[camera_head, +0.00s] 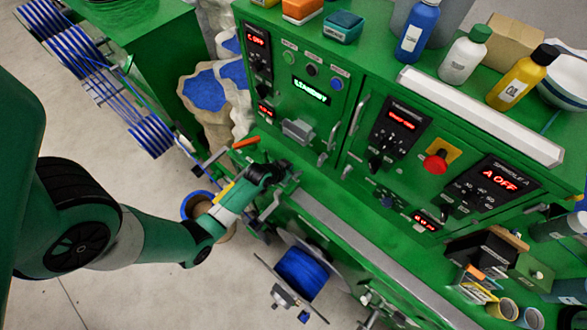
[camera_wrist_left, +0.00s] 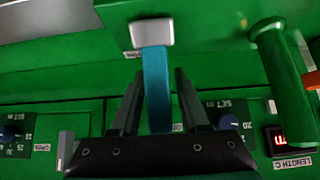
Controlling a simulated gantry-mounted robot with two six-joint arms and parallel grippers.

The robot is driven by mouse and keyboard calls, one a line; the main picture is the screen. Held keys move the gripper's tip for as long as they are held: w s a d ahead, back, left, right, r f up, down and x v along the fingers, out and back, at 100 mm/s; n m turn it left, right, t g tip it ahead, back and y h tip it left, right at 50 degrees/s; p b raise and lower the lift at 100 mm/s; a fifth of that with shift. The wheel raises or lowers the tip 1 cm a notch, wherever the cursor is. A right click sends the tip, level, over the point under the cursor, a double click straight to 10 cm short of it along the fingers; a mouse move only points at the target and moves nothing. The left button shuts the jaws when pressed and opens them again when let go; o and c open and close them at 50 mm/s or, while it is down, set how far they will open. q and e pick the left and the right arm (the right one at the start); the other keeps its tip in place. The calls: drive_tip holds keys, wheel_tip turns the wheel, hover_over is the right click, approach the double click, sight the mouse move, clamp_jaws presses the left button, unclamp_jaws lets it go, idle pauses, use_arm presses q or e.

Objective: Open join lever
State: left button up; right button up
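The lever (camera_wrist_left: 157,90) is a flat blue-teal bar in the left wrist view. It runs down from a light grey block (camera_wrist_left: 152,32) on the green machine. My left gripper (camera_wrist_left: 158,78) has one finger on each side of the lever, with a narrow gap showing on both sides, so it looks open around it. In the head view my left gripper (camera_head: 289,172) is at the machine's left front, below the control panel. The lever cannot be made out there. My right gripper is not in view.
A green cylinder (camera_wrist_left: 280,75) with an orange handle stands right of the lever. In the head view an orange handle (camera_head: 246,142) is just left of my gripper. A blue cable spool (camera_head: 302,272) sits below. The control panel (camera_head: 405,125) rises behind, with bottles on top.

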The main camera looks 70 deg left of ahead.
use_arm(q)
drive_tip(key=shift+o, duration=0.4)
drive_tip(key=p+v, duration=0.4)
drive_tip(key=v, duration=0.7)
drive_tip(key=shift+s+d+r+p, duration=0.15)
drive_tip(key=shift+s+r+p, duration=0.1)
drive_tip(key=shift+p, duration=0.15)
drive_tip(key=shift+w, duration=0.1)
